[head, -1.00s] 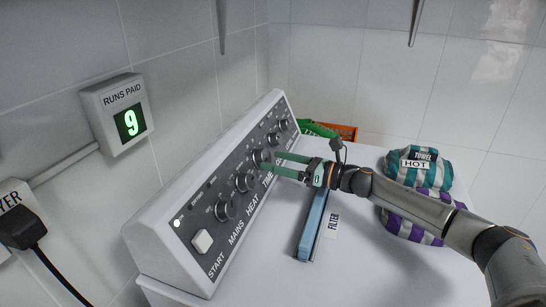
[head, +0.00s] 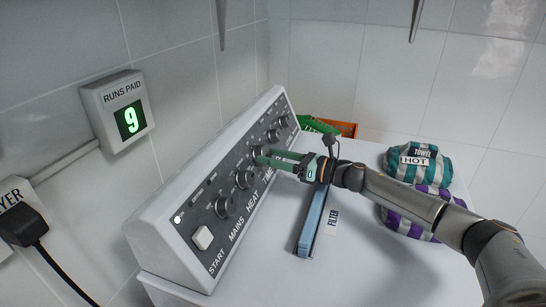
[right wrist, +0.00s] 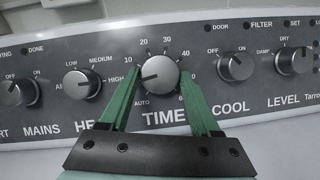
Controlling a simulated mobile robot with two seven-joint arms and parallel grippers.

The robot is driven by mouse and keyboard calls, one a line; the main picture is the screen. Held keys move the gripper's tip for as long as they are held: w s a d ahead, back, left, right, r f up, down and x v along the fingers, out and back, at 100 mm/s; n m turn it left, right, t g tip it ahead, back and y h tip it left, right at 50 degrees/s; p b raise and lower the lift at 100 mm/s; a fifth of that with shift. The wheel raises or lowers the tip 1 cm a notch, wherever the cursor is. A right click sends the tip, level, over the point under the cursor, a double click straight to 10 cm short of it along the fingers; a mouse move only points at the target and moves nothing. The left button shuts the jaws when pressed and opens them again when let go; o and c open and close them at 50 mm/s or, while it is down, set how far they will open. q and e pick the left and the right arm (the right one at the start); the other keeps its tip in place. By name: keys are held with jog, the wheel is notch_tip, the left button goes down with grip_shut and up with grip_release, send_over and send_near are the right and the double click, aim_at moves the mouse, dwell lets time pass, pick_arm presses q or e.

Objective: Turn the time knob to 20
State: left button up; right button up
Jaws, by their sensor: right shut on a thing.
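The TIME knob (right wrist: 160,74) is a round silver dial in the middle of the right wrist view. Its dark pointer line lies toward the left, between the AUTO and 10 marks; the 20 mark is up and left of the knob. My right gripper (right wrist: 163,84) has a green finger on each side of the knob and is shut on it. In the head view my right gripper (head: 268,158) reaches the panel from the right, and its fingers largely hide the knob. My left gripper is not in view.
The HEAT knob (right wrist: 82,83) and COOL knob (right wrist: 236,66) flank the fingers on the sloped control panel (head: 215,185). A blue filter bar (head: 312,222) lies under my right arm. Rolled towels (head: 418,165) sit at right, and a green and orange crate (head: 345,130) stands behind.

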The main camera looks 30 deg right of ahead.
jog(key=c, duration=0.5)
jog(key=shift+o, duration=0.2)
jog(key=m+h+p, duration=0.1)
jog(key=m+p, duration=0.1)
jog(key=m+h+p, duration=0.1)
jog(key=m, duration=0.1)
jog(key=m+t+h+p, duration=0.1)
jog(key=m+p, duration=0.1)
jog(key=shift+s+a+r+p, duration=0.15)
jog(key=shift+a+r+p, duration=0.1)
jog(key=shift+r+p, duration=0.15)
jog(key=m+h+p, duration=0.1)
jog(key=m, duration=0.1)
jog(key=shift+m, duration=0.4)
jog(key=m+h+p, duration=0.1)
jog(key=m, duration=0.2)
jog(key=shift+a, duration=0.1)
jog(key=m+g+h, duration=0.1)
jog(key=m, duration=0.2)
jog(key=m+g+h, duration=0.1)
jog(key=m, duration=0.2)
jog(key=shift+a+r+m+h, duration=0.1)
jog(key=shift+m+h, duration=0.2)
